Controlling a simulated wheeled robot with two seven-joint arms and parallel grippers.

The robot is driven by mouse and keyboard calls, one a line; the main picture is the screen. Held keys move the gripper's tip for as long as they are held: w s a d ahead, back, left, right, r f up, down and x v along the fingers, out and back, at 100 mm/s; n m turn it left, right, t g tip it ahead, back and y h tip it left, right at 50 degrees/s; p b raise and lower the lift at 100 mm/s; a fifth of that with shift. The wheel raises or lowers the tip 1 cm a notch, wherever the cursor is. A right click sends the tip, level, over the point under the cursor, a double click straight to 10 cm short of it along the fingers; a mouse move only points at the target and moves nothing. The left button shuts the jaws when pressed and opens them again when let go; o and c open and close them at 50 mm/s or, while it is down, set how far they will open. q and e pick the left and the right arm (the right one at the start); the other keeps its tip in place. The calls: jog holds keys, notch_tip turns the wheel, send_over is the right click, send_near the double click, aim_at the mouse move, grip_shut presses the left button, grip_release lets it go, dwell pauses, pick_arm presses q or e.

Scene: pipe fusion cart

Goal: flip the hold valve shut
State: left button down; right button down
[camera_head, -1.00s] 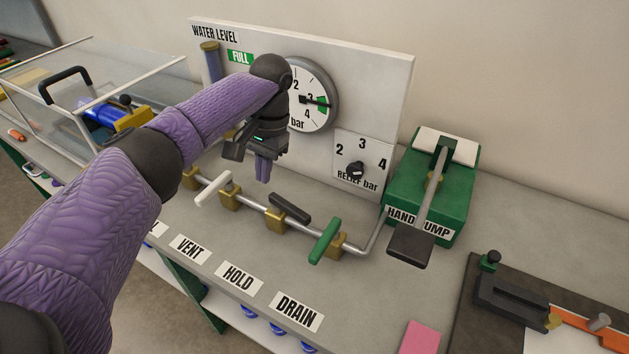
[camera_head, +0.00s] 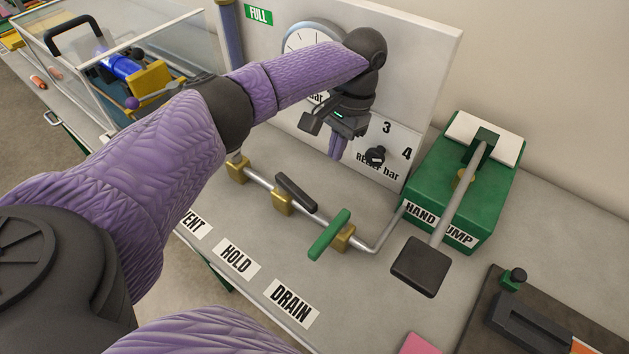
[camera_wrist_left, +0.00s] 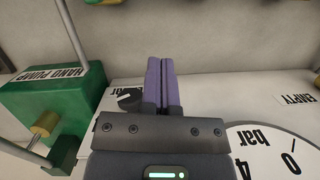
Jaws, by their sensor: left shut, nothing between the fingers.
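The hold valve is a brass body (camera_head: 283,203) with a black lever (camera_head: 297,192) on the pipe, in line with the HOLD label (camera_head: 236,258). Its lever lies roughly along the pipe. My left gripper (camera_head: 335,152) is shut and empty, its purple fingers pointing down in front of the gauge panel, behind and right of the black lever and apart from it. In the left wrist view the closed fingers (camera_wrist_left: 162,80) show with nothing between them; the hold valve cannot be made out there. My right gripper is not in view.
The green drain lever (camera_head: 329,234) lies across the pipe (camera_head: 368,249), right of the hold valve. The green hand pump (camera_head: 455,200) stands farther right. The panel (camera_head: 430,60) with gauge and relief knob (camera_head: 375,156) rises behind. My left arm covers the pipe's left end.

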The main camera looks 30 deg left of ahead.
aim_at(296, 196)
pick_arm(q)
jog(key=s+a+f, duration=0.1)
jog(key=s+f, duration=0.4)
jog(key=shift+a+f, duration=0.15)
jog(key=shift+s, duration=0.1)
